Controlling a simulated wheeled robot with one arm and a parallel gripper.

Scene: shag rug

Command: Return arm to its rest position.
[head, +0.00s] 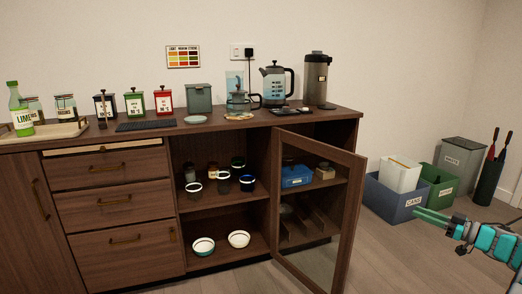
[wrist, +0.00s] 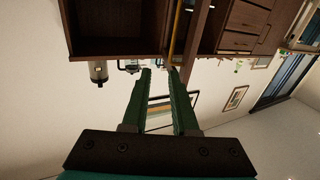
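My gripper (head: 420,214) is at the lower right of the head view, held up in front of the bins and to the right of the cabinet. Its green fingers point left. In the wrist view the two fingers (wrist: 159,72) stand apart with a clear gap and nothing between them. My teal and grey arm comes in from the right edge of the head view.
The wooden cabinet (head: 112,200) has its glass door (head: 318,215) swung open toward me. Bowls, jars and a blue box are on its shelves. A blue bin (head: 390,203), a green bin (head: 440,190) and a grey bin (head: 458,160) stand right. Floor (head: 400,265) between is clear.

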